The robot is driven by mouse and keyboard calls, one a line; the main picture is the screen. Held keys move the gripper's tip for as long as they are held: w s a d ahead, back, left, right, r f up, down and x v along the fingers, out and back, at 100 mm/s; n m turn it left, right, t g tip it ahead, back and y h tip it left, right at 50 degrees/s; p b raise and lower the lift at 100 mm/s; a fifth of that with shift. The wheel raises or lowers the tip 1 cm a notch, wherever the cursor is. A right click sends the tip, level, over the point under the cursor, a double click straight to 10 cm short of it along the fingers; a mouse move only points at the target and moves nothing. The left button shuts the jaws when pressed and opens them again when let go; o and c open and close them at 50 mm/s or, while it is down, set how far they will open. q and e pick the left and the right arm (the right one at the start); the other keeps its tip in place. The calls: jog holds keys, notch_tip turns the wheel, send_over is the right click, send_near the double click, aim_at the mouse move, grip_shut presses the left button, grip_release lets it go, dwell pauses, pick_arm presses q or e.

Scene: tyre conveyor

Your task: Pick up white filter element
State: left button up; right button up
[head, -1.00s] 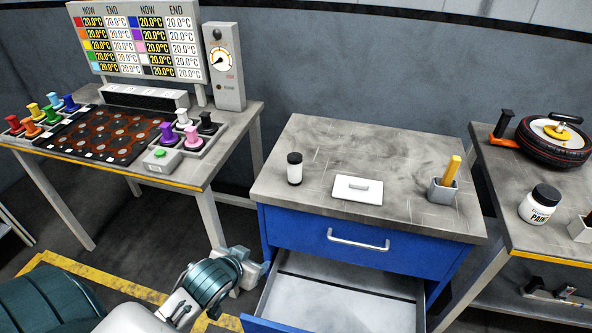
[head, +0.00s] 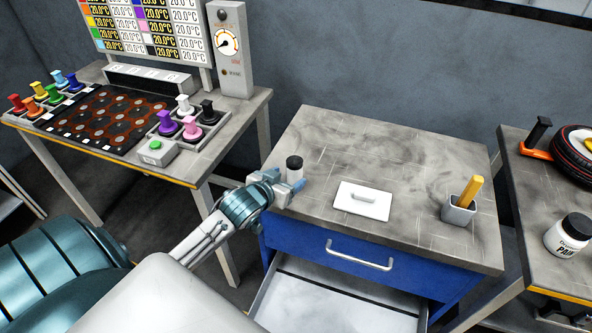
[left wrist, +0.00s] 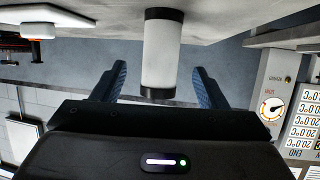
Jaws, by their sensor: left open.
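The white filter element (head: 294,172) is a small white cylinder with black ends, upright at the left front of the blue cabinet's grey top (head: 345,140). My left gripper (head: 287,187) is open at the element and hides its lower part in the head view. In the left wrist view, which looks upside down, the element (left wrist: 162,52) stands between the two blue fingers of the left gripper (left wrist: 160,78), with a gap on each side. My right gripper is not in view.
The cabinet's drawer (head: 335,298) is open below. A table with coloured knobs (head: 190,127) is at the left.

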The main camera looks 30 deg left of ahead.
pick_arm(q)
jog(key=shift+x, duration=0.8)
jog(key=p+x, duration=0.1)
jog(key=x, duration=0.1)
jog(key=p+x, duration=0.1)
jog(key=x, duration=0.1)
jog(key=shift+w+r, duration=0.2)
jog(key=shift+r, duration=0.2)
jog(key=shift+w+f, duration=0.3)
jog(key=shift+w, duration=0.2)
jog(key=shift+s, duration=0.1)
jog(key=c, duration=1.1)
